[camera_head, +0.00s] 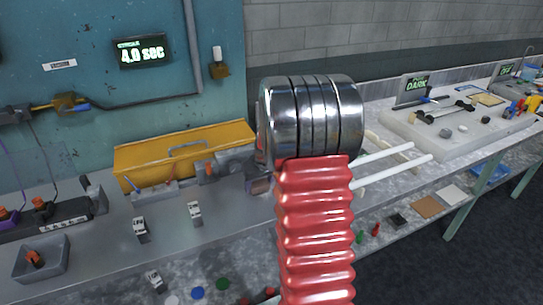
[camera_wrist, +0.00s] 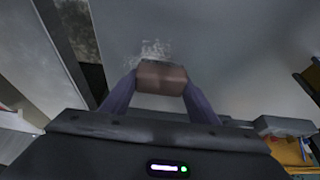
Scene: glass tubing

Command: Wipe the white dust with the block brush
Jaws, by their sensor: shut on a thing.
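In the wrist view my gripper (camera_wrist: 160,84) is shut on the block brush (camera_wrist: 161,73), a small brown block held between two purple-grey fingers. The white dust (camera_wrist: 152,49) is a speckled patch on the grey surface just beyond the brush. The near part of the patch is hidden behind the brush, and I cannot tell whether they touch. In the head view my red ribbed arm with its metal joint fills the middle and hides the brush, the dust and my gripper.
A grey bin (camera_head: 41,258) is at the left. White tubes (camera_head: 400,165) lie right of my arm. A pale board (camera_head: 455,133) with small tools lies further right.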

